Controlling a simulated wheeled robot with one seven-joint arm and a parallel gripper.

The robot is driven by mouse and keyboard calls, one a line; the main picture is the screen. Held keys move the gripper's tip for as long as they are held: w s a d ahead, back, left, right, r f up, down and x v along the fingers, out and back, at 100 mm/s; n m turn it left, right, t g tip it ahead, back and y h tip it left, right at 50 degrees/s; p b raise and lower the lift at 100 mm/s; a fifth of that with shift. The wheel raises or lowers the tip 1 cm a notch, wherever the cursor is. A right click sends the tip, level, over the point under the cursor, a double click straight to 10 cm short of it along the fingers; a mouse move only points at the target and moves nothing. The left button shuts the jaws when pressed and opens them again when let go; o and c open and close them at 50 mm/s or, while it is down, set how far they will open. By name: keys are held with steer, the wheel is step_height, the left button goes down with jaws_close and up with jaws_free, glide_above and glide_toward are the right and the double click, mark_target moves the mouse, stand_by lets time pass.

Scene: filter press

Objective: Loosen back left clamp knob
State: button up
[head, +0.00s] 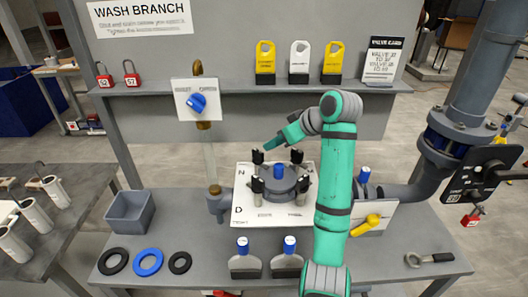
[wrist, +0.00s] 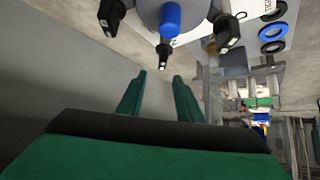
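The filter press housing (head: 286,186) is a round grey body with a blue cap (head: 279,171) in its middle and black clamp knobs around it. The back left clamp knob (head: 258,157) stands upright with a white mark on top. In the wrist view, this knob (wrist: 163,52) appears to be the middle one, just beyond my fingertips. My gripper (head: 268,146) is close to the knob in the head view, coming from the upper right. In the wrist view my gripper (wrist: 158,76) has its two green fingers apart with nothing between them. I see no contact with the knob.
The front left knob (head: 257,186), back right knob (head: 297,156) and front right knob (head: 303,186) stand close by. A vertical pipe with a blue valve (head: 197,103) rises to the left. A shelf (head: 220,88) with tags runs behind. Rings (head: 149,262) lie front left.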

mark_target(258, 151)
steer(key=x, duration=1.1)
steer(key=shift+s+a, duration=0.15)
steer(key=shift+a, duration=0.05)
jaws_close()
